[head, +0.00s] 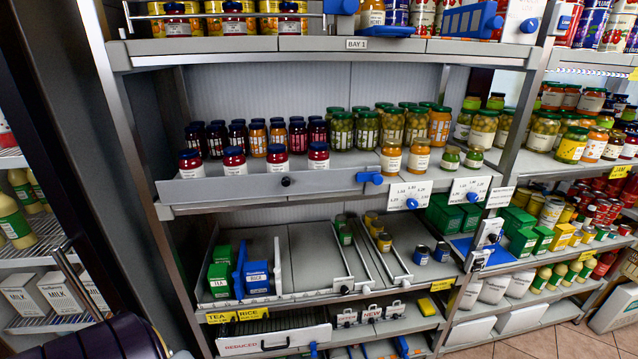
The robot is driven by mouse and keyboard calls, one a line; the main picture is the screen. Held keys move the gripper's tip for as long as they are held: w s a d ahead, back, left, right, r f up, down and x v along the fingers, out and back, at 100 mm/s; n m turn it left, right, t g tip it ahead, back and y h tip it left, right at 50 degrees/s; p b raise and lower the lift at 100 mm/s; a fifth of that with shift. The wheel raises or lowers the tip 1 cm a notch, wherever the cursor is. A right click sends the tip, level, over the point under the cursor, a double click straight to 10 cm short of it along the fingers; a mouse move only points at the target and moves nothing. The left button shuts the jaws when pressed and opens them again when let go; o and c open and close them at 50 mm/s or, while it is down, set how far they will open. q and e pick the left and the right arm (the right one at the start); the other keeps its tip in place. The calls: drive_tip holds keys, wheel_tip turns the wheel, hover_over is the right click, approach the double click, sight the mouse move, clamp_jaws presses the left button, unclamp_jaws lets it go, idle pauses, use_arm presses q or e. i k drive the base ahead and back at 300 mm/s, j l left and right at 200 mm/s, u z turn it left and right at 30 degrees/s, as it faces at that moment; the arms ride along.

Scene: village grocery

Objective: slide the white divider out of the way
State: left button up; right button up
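Several thin pale dividers run front to back on the lower shelf. One divider (343,258) stands right of a wide empty stretch, with a dark knob at its front end. A second divider (373,270) and a third (398,262) stand further right, with cans between and beside them. Another pale divider (277,268) stands just right of the blue rice holder (239,270). I cannot tell which one is the task's white divider. Neither of my grippers shows in the head view.
Green tea boxes (220,279) stand at the shelf's left. The shelf floor (310,255) is bare between the rice and the cans. The shelf above, full of jars (234,161), has a grey front panel (260,189). An upright post (480,235) bounds the bay at right.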

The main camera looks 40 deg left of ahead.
sight(277, 269)
drive_tip(key=k+u, duration=0.1)
drive_tip(key=u, duration=1.5)
